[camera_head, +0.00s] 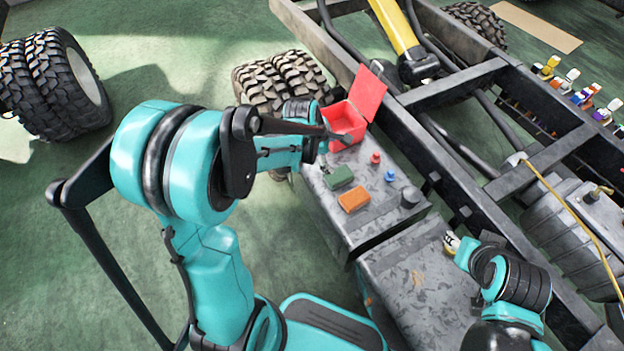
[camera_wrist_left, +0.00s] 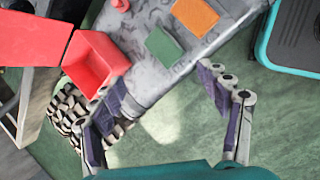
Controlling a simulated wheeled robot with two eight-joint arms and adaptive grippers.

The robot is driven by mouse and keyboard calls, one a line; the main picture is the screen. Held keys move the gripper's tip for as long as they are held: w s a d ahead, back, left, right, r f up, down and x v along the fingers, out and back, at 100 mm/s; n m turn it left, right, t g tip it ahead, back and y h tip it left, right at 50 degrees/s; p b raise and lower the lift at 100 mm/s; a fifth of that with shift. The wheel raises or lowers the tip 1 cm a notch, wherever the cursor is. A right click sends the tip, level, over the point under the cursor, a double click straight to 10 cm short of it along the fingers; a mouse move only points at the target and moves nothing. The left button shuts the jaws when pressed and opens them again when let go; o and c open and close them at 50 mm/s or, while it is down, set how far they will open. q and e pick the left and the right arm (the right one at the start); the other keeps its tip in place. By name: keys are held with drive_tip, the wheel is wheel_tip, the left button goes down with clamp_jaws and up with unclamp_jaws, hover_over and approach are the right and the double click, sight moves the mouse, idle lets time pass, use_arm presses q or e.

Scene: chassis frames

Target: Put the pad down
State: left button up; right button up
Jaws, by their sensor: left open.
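A green pad (camera_head: 338,177) and an orange pad (camera_head: 354,199) lie flat, side by side, on the grey metal box top (camera_head: 345,222). In the left wrist view the green pad (camera_wrist_left: 163,47) and orange pad (camera_wrist_left: 195,16) lie beyond the fingers. My left gripper (camera_wrist_left: 168,112) is open, with nothing between its fingers. In the head view it (camera_head: 323,158) is near the green pad and the red box, partly hidden by its own wrist. My right arm is at the lower right; its gripper (camera_head: 452,243) is small and its jaws are unclear.
An open red box (camera_head: 347,122) with its lid raised stands at the far end of the metal top. A red knob (camera_head: 376,158), a blue knob (camera_head: 390,175) and a dark cylinder (camera_head: 409,197) stand beside the pads. The chassis frame (camera_head: 440,165) runs along the right.

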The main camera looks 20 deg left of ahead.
use_arm(q)
drive_tip(key=s+r+m+t+y, duration=0.1)
drive_tip(key=s+r+m, duration=0.4)
drive_tip(key=s+m, duration=0.4)
drive_tip(key=s+d+r+m+t, duration=0.1)
drive_tip(key=s+r+m, duration=0.4)
drive_tip(key=s+m, duration=0.4)
drive_tip(key=m, duration=0.3)
drive_tip(key=shift+s+d+r+t+y, duration=0.25)
drive_tip(key=shift+r+t+y, duration=0.05)
drive_tip(key=shift+t+y, duration=0.1)
